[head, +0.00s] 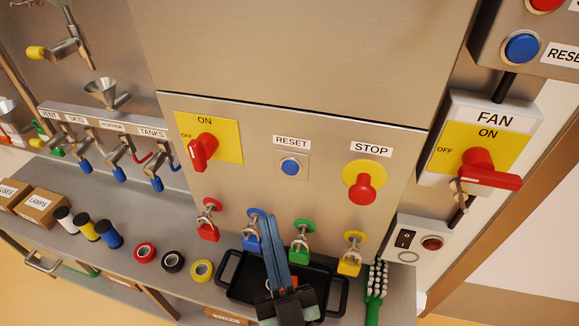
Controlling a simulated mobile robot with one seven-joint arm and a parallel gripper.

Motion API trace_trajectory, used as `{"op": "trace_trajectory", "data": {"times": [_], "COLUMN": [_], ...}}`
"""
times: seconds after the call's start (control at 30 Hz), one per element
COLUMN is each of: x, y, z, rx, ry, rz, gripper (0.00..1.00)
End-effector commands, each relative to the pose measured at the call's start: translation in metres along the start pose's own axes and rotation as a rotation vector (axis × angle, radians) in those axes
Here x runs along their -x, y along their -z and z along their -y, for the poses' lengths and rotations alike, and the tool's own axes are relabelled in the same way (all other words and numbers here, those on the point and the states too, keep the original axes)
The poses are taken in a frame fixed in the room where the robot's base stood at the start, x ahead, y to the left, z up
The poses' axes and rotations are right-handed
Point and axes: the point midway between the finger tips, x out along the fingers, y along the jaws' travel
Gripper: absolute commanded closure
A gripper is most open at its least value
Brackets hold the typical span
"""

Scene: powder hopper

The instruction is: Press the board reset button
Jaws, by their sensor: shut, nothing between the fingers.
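The board's reset button (291,167) is a round blue button in a square plate under a RESET label, in the middle of the steel board (300,80). It is unobstructed in the head view. My gripper (268,219) comes up from the bottom edge, its long blue fingers together and empty. The fingertips appear below and slightly left of the button, apart from it in the picture. They overlap the area beside the blue padlock (250,243); their distance from the board is hard to tell.
A red ON/OFF switch (203,150) is left of the button, a red STOP button (366,188) right. Red (208,231), green (300,250) and yellow (350,262) padlocks hang below. A black tray (235,284) lies beneath. Another blue reset button (521,48) is at upper right.

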Motion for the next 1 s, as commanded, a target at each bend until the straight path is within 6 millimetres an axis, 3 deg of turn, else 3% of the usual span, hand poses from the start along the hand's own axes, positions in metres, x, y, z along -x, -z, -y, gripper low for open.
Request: {"op": "trace_trajectory", "data": {"times": [0.5,1.0], "x": [-0.047,-0.055], "y": [-0.035,-0.04], "z": [-0.034,-0.04], "rx": [0.001,0.0], "ry": [-0.001,-0.001], "rz": [-0.001,0.0], "gripper": [1.0,1.0]}}
